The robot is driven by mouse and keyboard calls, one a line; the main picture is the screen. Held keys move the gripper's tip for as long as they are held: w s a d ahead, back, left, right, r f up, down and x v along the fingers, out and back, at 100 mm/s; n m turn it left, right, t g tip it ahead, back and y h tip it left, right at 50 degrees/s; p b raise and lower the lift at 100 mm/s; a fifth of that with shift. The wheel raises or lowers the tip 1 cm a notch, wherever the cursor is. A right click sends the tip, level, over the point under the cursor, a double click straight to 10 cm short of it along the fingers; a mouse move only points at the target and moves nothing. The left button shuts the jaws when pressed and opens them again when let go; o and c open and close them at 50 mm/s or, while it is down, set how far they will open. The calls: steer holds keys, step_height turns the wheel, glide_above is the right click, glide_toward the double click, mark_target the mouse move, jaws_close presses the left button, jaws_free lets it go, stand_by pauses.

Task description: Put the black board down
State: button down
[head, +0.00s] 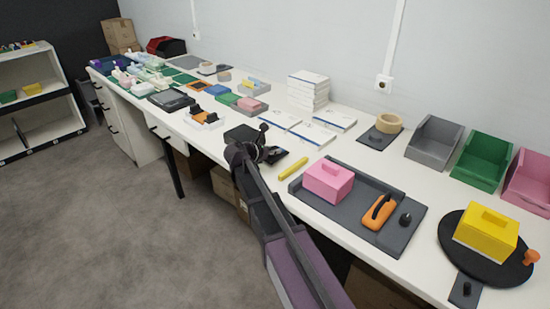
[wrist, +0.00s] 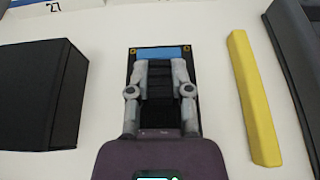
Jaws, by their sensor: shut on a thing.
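The black board (wrist: 133,68) is a small dark plate with a blue strip along its far end and gold-ringed corner holes. It lies between the fingers of my gripper (wrist: 160,72) in the wrist view, and the gripper is shut on it. The fingers and palm hide much of its middle and near end. In the head view my gripper (head: 266,153) is over the front part of the white table, with the dark board (head: 279,154) partly hidden at its tip. I cannot tell whether the board touches the table.
A black box (wrist: 40,95) stands left of my gripper, and a yellow bar (wrist: 252,98) lies to the right. A dark grey tray (head: 345,207) with a pink box (head: 328,181) is further right. Narrow bare table strips flank the board.

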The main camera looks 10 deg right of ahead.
steer(key=shift+f+b, duration=0.65)
steer(key=shift+f, duration=0.35)
steer(key=shift+f, duration=0.15)
steer(key=c, duration=0.5)
jaws_free()
steer(key=shift+c, duration=0.2)
steer(key=shift+r, duration=0.2)
